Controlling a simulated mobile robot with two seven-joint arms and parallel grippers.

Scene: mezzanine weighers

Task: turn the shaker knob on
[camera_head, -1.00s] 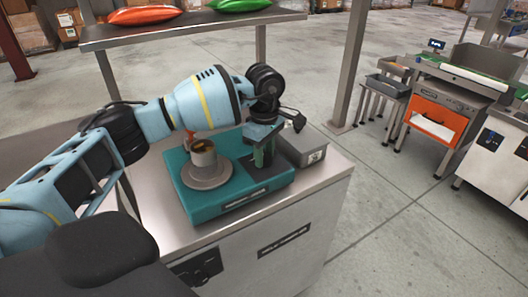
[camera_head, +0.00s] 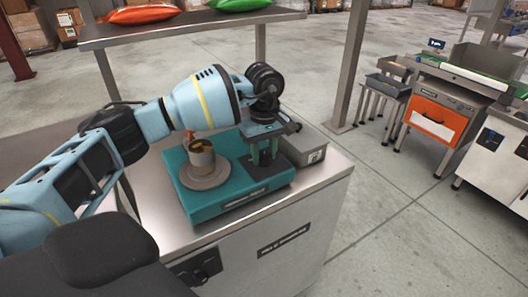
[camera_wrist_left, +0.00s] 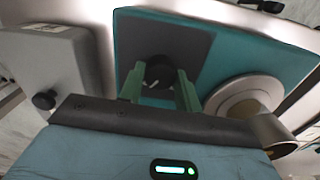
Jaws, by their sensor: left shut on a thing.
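The shaker (camera_head: 228,204) is a teal box on the steel counter. A round grey platform on its left part (camera_head: 205,184) carries a metal cup (camera_head: 201,155) with something brownish inside. My left gripper (camera_head: 264,158) points down over the dark panel on the shaker's right part. In the left wrist view its green fingers (camera_wrist_left: 160,88) are shut on the black shaker knob (camera_wrist_left: 159,70), one on each side. A white mark on the knob points to the lower left there. The fingers hide the knob in the head view. My right gripper is not in view.
A grey box (camera_head: 304,149) stands on the counter just right of the shaker; it also shows in the left wrist view (camera_wrist_left: 52,65). A shelf (camera_head: 185,33) with orange and green bags stands behind. An orange-fronted machine (camera_head: 432,119) is at the right, across open floor.

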